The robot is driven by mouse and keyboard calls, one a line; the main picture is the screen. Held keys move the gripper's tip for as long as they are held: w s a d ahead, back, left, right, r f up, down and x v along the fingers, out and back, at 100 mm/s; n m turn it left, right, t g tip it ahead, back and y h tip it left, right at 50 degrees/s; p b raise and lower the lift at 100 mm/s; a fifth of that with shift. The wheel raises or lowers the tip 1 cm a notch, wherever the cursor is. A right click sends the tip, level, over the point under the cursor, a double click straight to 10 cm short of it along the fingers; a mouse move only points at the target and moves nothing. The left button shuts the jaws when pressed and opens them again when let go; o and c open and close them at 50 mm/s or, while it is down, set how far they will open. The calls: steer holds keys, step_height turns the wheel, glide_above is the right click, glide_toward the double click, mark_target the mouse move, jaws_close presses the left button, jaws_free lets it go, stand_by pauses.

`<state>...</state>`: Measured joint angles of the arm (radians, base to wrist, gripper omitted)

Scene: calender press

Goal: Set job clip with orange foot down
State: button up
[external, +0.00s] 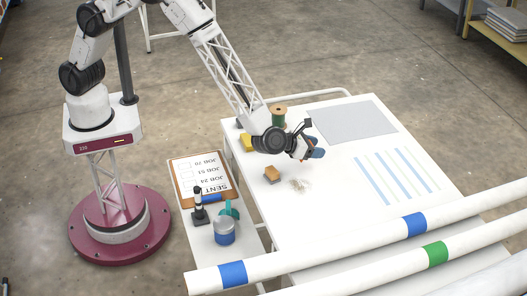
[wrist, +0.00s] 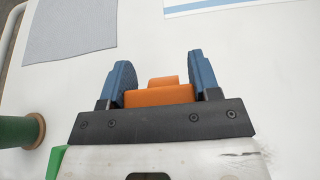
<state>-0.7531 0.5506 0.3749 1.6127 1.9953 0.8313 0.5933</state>
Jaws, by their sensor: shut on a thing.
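My gripper (wrist: 161,68) has its two blue fingers on either side of an orange piece (wrist: 160,94), and is shut on it. The piece looks like the job clip's orange foot; the rest of the clip is hidden or cannot be told apart. In the external view my gripper (external: 317,151) is over the white table, at the end of the arm, with only a speck of orange beside the blue fingers. I cannot tell the exact gap to the table top.
White rolls (external: 330,253) cross the front.

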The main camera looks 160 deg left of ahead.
steer(key=shift+f, duration=1.9)
steer(key=shift+f, duration=0.1)
steer(key=o, duration=0.9)
steer(key=shift+d+r, duration=0.35)
steer(key=shift+d, duration=0.15)
steer(key=shift+v, duration=5.45)
steer(key=shift+d, duration=0.1)
